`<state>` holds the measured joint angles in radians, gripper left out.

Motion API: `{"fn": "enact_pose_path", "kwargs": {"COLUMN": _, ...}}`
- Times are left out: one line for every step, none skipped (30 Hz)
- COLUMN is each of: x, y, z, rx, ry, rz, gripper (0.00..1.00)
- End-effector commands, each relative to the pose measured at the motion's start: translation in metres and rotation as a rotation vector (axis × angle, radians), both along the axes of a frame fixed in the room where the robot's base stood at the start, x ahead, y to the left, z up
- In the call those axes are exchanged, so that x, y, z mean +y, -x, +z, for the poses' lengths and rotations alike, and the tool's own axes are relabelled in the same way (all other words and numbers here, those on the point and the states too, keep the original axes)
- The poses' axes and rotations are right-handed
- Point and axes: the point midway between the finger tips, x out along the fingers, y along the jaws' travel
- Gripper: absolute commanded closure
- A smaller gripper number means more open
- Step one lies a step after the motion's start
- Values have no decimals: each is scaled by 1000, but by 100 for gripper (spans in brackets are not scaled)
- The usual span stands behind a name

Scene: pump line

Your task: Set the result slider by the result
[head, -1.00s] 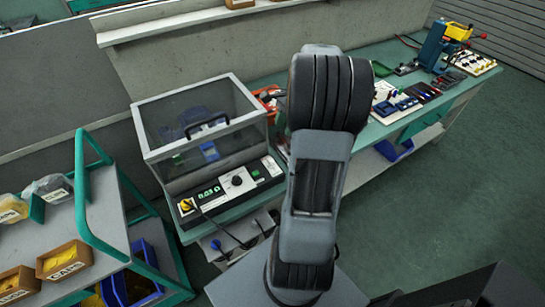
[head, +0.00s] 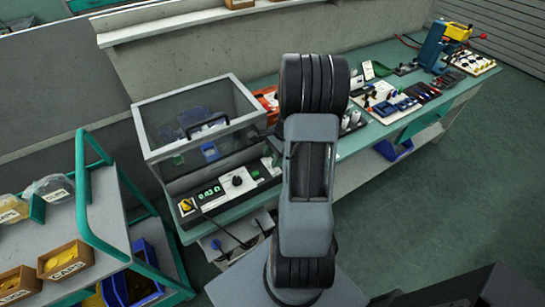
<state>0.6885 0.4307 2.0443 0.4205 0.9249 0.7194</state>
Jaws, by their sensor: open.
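The test station's control panel (head: 222,198) runs along the front of a clear-lidded enclosure. It carries a lit green display (head: 208,192), a dark round knob (head: 237,181) on a white plate, and a yellow handle (head: 186,206) at the left end. A pale section with small green marks (head: 268,164) shows at the panel's right end, close beside my arm. I cannot make out which part is the result slider or how it is set. My arm (head: 308,180) rises right of the panel. My gripper is hidden behind it.
The clear enclosure (head: 142,137) is closed, with a blue block (head: 210,152) inside. A green bench (head: 352,143) with fixtures and tools extends to the right. A trolley with a green rail (head: 82,185) and boxes stands at left. The floor at right is clear.

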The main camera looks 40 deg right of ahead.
Motion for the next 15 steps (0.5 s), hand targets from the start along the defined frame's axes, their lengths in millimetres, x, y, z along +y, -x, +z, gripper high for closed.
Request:
{"fn": "enact_pose_path", "kwargs": {"x": 1, "y": 0, "z": -1, "rx": 1, "ry": 0, "rz": 0, "gripper": 54}}
{"fn": "enact_pose_path", "kwargs": {"x": 1, "y": 0, "z": -2, "rx": 1, "ry": 0, "rz": 0, "gripper": 54}}
{"fn": "enact_pose_path", "kwargs": {"x": 1, "y": 0, "z": -2, "rx": 1, "ry": 0, "rz": 0, "gripper": 54}}
{"fn": "enact_pose_path", "kwargs": {"x": 1, "y": 0, "z": -2, "rx": 1, "ry": 0, "rz": 0, "gripper": 54}}
{"fn": "enact_pose_path", "kwargs": {"x": 1, "y": 0, "z": -2, "rx": 0, "ry": 0, "rz": 0, "gripper": 54}}
{"fn": "enact_pose_path", "kwargs": {"x": 1, "y": 0, "z": -2, "rx": 0, "ry": 0, "rz": 0, "gripper": 54}}
{"fn": "enact_pose_path", "kwargs": {"x": 1, "y": 0, "z": -2, "rx": 0, "ry": 0, "rz": 0, "gripper": 54}}
{"fn": "enact_pose_path", "kwargs": {"x": 1, "y": 0, "z": -2, "rx": 0, "ry": 0, "rz": 0, "gripper": 54}}
{"fn": "enact_pose_path", "kwargs": {"x": 1, "y": 0, "z": -2, "rx": 0, "ry": 0, "rz": 0, "gripper": 54}}
{"fn": "enact_pose_path", "kwargs": {"x": 1, "y": 0, "z": -2, "rx": 0, "ry": 0, "rz": 0, "gripper": 56}}
{"fn": "enact_pose_path", "kwargs": {"x": 1, "y": 0, "z": -2, "rx": 0, "ry": 0, "rz": 0, "gripper": 59}}
{"fn": "enact_pose_path", "kwargs": {"x": 1, "y": 0, "z": -2, "rx": 0, "ry": 0, "rz": 0, "gripper": 63}}
{"fn": "enact_pose_path", "kwargs": {"x": 1, "y": 0, "z": -2, "rx": 0, "ry": 0, "rz": 0, "gripper": 66}}
{"fn": "enact_pose_path", "kwargs": {"x": 1, "y": 0, "z": -2, "rx": 0, "ry": 0, "rz": 0, "gripper": 69}}
{"fn": "enact_pose_path", "kwargs": {"x": 1, "y": 0, "z": -2, "rx": 0, "ry": 0, "rz": 0, "gripper": 72}}
